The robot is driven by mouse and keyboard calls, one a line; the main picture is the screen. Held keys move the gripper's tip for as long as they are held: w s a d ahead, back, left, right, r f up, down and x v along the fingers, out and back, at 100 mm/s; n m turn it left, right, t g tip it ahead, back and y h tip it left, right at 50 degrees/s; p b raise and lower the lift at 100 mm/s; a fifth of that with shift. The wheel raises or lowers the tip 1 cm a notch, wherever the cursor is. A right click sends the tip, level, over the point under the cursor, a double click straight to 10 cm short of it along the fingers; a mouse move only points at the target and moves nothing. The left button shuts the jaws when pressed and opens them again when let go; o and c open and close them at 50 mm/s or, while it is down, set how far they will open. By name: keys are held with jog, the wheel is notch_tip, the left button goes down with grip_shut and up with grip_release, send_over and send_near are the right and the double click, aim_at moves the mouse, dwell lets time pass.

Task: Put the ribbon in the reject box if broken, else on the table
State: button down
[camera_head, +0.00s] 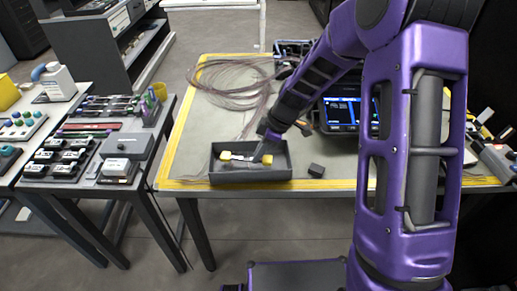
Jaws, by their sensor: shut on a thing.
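My gripper (262,153) points down into the dark grey open box (250,176) at the front edge of the middle table (205,125). It is shut on a small piece with white and yellow parts, which looks like the ribbon (238,157). The ribbon lies level inside the box outline, with a yellow end at each side. I cannot tell whether it touches the box floor, and at this size I cannot tell if it is broken. No label on the box can be read.
A small dark block (316,170) lies right of the box. Loose coiled fibre (228,88) covers the table's back left. A device with a lit blue screen (350,112) stands at the right.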

jog(key=shift+f, duration=0.5)
jog(key=c, duration=0.8)
grip_release()
